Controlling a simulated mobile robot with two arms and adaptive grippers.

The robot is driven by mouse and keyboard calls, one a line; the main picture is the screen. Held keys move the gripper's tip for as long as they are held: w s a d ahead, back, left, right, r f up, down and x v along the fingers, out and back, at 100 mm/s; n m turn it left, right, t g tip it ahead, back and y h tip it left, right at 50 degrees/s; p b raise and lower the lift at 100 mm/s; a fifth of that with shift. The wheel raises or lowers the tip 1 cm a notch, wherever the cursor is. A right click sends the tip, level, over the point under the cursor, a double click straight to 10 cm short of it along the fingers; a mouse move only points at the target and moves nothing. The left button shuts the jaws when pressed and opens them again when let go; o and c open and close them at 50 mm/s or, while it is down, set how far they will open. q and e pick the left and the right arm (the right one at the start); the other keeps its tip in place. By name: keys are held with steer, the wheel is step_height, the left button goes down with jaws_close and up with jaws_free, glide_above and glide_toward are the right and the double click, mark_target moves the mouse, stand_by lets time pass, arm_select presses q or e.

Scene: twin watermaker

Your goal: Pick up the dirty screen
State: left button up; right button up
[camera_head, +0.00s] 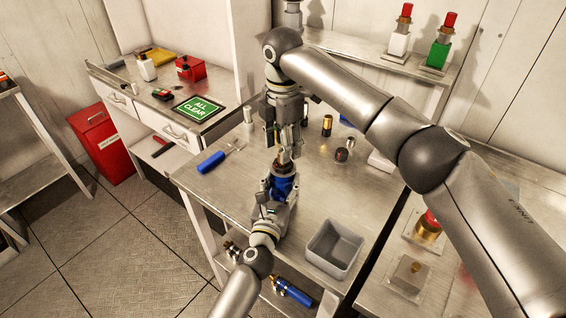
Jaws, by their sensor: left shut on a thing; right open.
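My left gripper (281,192) is the lower one, over the metal workbench (215,185). It is shut on a blue cylindrical body (286,184), which it holds upright. My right gripper (285,143) comes down from above and is open, its fingertips just above the top of the blue body. A small greyish part shows between the fingertips and the blue body. I cannot tell whether it is the dirty screen or part of a finger. No screen is clearly recognisable elsewhere; the grippers hide the top of the blue body.
An empty grey bin (335,249) stands at the bench's front right. A black-and-gold cylinder (327,125) and a dark round-topped part (343,153) stand at right. A green ALL CLEAR sign (199,108) lies on the side counter.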

step_height(320, 180, down, 3)
steer(key=shift+w+f, duration=0.1)
steer(key=shift+f, duration=0.05)
steer(key=shift+c, duration=0.2)
steer(key=c, duration=0.9)
step_height(320, 180, up, 10)
steer(key=shift+r, duration=0.1)
